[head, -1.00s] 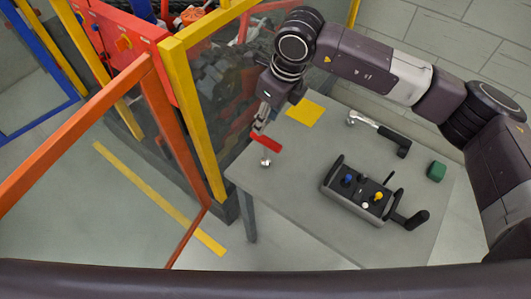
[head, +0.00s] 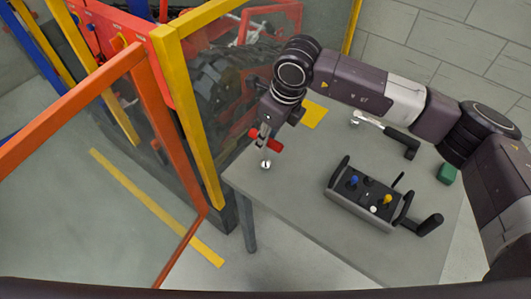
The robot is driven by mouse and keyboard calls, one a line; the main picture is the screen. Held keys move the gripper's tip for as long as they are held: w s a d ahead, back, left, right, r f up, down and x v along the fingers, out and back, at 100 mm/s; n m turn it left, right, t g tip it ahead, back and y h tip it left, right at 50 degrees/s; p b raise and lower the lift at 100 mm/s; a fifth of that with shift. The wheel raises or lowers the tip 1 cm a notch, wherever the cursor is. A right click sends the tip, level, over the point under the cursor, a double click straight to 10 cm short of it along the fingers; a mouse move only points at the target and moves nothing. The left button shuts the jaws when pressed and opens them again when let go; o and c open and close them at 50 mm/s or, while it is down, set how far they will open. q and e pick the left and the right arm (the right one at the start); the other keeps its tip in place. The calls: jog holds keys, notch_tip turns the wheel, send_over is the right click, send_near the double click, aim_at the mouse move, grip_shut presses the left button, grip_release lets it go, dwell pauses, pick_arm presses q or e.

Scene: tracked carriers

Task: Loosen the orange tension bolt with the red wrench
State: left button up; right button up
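The red wrench (head: 277,146) is in my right gripper (head: 264,138), near the left end of the grey table. Red parts show on both sides of the fingers, and its silver end (head: 265,164) hangs below them. My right gripper points down and appears closed around the red handle; the fingers partly hide it. I cannot make out the orange tension bolt. My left gripper is not in view.
The grey table (head: 290,205) holds a black control box with joysticks (head: 365,195), a silver-and-black tool (head: 385,132), a yellow sheet (head: 313,115) and a green block (head: 447,173). A yellow-framed clear guard (head: 190,110) and an orange-framed panel (head: 160,110) stand left, machinery behind.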

grip_shut()
jog(key=shift+r, duration=0.1)
jog(key=shift+w+a+p+v, duration=0.2)
jog(key=shift+p+v, duration=0.2)
jog(key=shift+v, duration=0.7)
jog(key=shift+w+a+p+v, duration=0.1)
jog(key=shift+a+p+v, duration=0.25)
jog(key=shift+v, duration=0.8)
jog(key=shift+w+a+p+v, duration=0.15)
jog(key=shift+p+v, duration=0.3)
jog(key=shift+v, duration=0.65)
jog(key=shift+r, duration=0.15)
